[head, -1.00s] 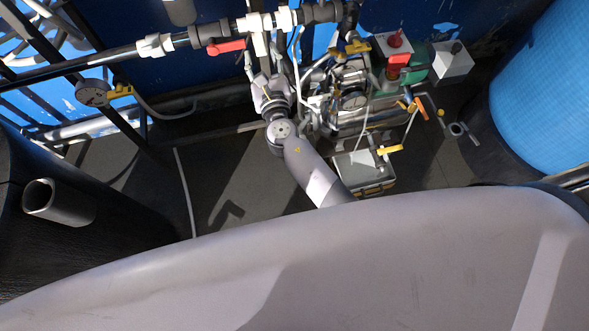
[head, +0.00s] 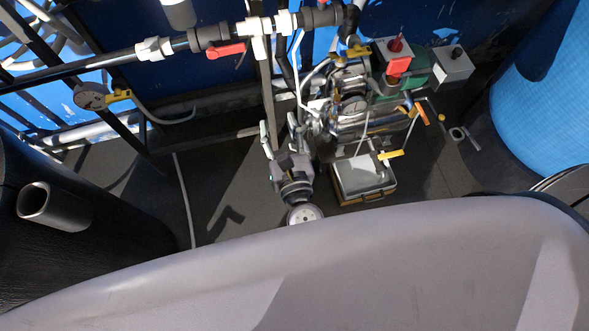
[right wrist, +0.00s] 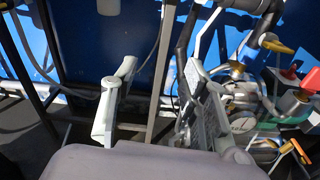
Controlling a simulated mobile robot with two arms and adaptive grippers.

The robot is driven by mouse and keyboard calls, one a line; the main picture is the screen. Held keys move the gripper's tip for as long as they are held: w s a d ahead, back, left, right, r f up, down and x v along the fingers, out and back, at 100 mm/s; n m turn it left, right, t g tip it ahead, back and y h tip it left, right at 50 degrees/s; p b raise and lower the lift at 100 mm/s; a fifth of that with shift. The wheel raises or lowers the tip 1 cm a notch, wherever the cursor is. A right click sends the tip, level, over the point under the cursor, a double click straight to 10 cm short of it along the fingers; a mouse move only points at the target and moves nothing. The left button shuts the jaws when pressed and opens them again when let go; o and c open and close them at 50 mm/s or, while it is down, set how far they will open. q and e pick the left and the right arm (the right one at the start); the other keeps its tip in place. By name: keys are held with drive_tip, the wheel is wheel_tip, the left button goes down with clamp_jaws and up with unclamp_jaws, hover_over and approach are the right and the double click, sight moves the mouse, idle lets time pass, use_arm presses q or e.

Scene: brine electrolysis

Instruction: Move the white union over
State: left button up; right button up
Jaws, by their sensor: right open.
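A white union (head: 153,48) sits on the dark pipe at the upper left in the head view. More white fittings (head: 257,26) sit further right on the same pipe; I cannot tell for sure which one the task means. My right gripper (head: 280,130) is open and empty, below the pipe and apart from it. It also shows open in the right wrist view (right wrist: 160,68), with a grey upright post behind its fingers. My left gripper is not in view.
A red valve handle (head: 226,49) hangs on the pipe. A pump assembly (head: 352,100) with yellow handles stands right of my right gripper, above a grey case (head: 363,178). A gauge (head: 90,95) is at left, a blue tank (head: 545,100) at right. Floor left of the gripper is mostly clear.

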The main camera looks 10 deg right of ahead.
drive_tip(key=s+d+f+m+g, duration=0.1)
drive_tip(key=f+m+g, duration=0.1)
drive_tip(key=f, duration=0.7)
drive_tip(key=s+d+f+m+g, duration=0.1)
drive_tip(key=s+f+m+g, duration=0.1)
drive_tip(key=f, duration=0.6)
drive_tip(key=shift+s+d+f+m+g, duration=0.15)
drive_tip(key=shift+d+f+m+g, duration=0.3)
drive_tip(key=shift+m, duration=0.65)
drive_tip(key=shift+a+r, duration=0.1)
drive_tip(key=shift+a, duration=0.05)
drive_tip(key=shift+c, duration=0.4)
